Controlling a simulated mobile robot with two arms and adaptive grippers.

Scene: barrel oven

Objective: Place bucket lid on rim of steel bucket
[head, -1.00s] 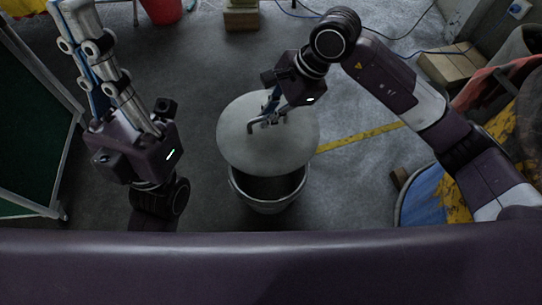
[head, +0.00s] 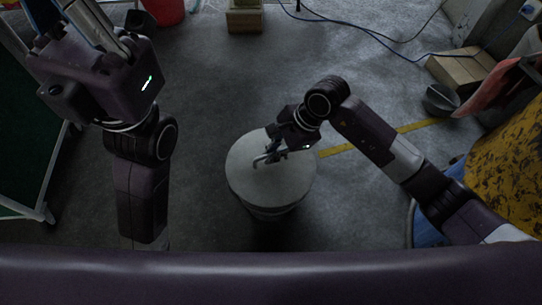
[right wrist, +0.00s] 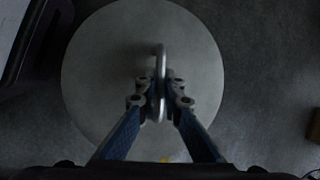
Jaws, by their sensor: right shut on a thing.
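The round pale grey bucket lid (head: 285,182) lies over the steel bucket (head: 268,213) in the head view and hides its opening. Only a little bucket wall shows below the lid's front edge. I cannot tell whether the lid touches the rim all around. My right gripper (head: 265,159) is shut on the lid's handle. In the right wrist view its fingers (right wrist: 160,98) pinch the upright handle (right wrist: 160,62) near the middle of the lid (right wrist: 105,65). My left gripper (head: 95,22) is at the upper left, away from the bucket, its fingertips cut off or hidden.
A red bucket (head: 165,10) and a wooden box (head: 244,16) stand at the back. A cardboard box (head: 460,66), a dark conical object (head: 440,99) and yellow patterned cloth (head: 505,150) are at the right. A green board (head: 25,165) stands at the left. Floor around the bucket is clear.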

